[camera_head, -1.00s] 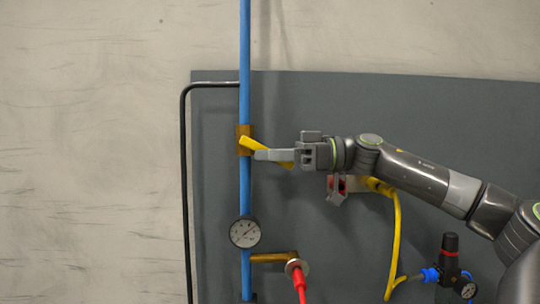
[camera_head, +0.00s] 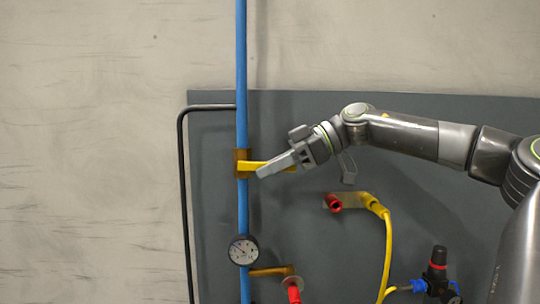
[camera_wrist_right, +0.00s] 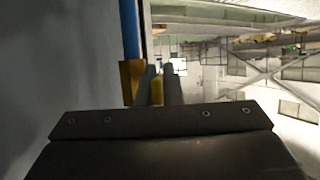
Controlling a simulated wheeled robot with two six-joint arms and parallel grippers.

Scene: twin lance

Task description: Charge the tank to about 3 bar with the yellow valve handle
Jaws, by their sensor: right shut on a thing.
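The yellow valve handle (camera_head: 249,166) sits on a brass valve body (camera_head: 241,155) in the blue vertical pipe (camera_head: 242,60). It points right, nearly level. My right gripper (camera_head: 266,170) is shut on the handle and comes in tilted from the upper right. In the right wrist view the handle (camera_wrist_right: 157,92) shows between the two fingers (camera_wrist_right: 162,76), beside the brass body (camera_wrist_right: 127,82). A round pressure gauge (camera_head: 243,251) is on the pipe below; its needle is too small to read exactly. The tank and my left gripper are not in view.
A grey panel (camera_head: 215,200) backs the pipework, with a black pipe (camera_head: 184,180) at left. A red fitting (camera_head: 334,202) with a yellow hose (camera_head: 388,250) and a black-and-blue regulator (camera_head: 437,265) are at right. A red plug (camera_head: 293,290) hangs below the brass branch.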

